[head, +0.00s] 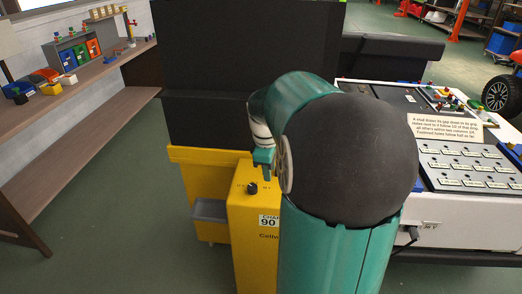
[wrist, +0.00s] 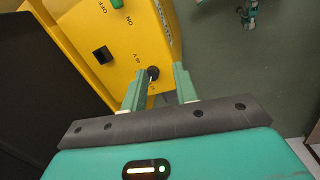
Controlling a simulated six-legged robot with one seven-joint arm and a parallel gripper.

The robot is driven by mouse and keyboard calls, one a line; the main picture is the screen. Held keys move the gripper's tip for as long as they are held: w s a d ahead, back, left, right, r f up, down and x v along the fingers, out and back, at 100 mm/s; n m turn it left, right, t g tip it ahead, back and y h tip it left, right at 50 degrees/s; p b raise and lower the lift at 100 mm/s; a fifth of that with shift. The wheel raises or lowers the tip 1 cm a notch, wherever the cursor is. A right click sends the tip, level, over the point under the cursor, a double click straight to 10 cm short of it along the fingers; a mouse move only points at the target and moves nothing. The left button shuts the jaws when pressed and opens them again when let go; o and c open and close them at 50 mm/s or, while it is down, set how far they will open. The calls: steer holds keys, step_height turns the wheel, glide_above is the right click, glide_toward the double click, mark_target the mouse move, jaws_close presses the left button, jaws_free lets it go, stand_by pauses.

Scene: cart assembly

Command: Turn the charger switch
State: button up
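The yellow charger (head: 246,226) stands in front of the dark panel, with a partly hidden label reading "90". A black knob (head: 252,188) shows on its top. In the wrist view, the charger's top (wrist: 130,40) carries a round black knob (wrist: 152,73) with small marks beside it, a square black part (wrist: 103,54), and a green part (wrist: 117,4) near the words OFF and ON. My gripper (wrist: 160,70) is open, its two green fingers apart on either side of the round knob. Contact with the knob cannot be told. In the head view my gripper (head: 263,160) is partly hidden by my arm.
A tall dark panel (head: 240,45) rises behind the charger. A white cart (head: 440,215) with a labelled board (head: 465,165) stands to the right. A wooden shelf (head: 95,75) with coloured bins is at left. Green floor (head: 110,200) between shelf and charger is clear.

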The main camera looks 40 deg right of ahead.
steer(key=shift+n+y, duration=0.8)
steer(key=shift+n, duration=0.1)
steer(key=s+d+f, duration=0.1)
steer(key=d+f, duration=0.1)
steer(key=d, duration=0.2)
steer(key=s+d+f, duration=0.1)
steer(key=d+f, duration=0.1)
steer(key=d, duration=0.3)
steer(key=s+d+f, duration=0.2)
steer(key=d, duration=0.2)
steer(key=shift+s+d+f, duration=0.1)
steer(key=shift+d+f, duration=0.1)
steer(key=shift+f, duration=4)
steer(key=c, duration=0.6)
steer(key=m, duration=0.2)
steer(key=shift+a+r+m, duration=0.1)
steer(key=shift+m, duration=0.2)
steer(key=m, duration=1.5)
steer(key=o, duration=0.8)
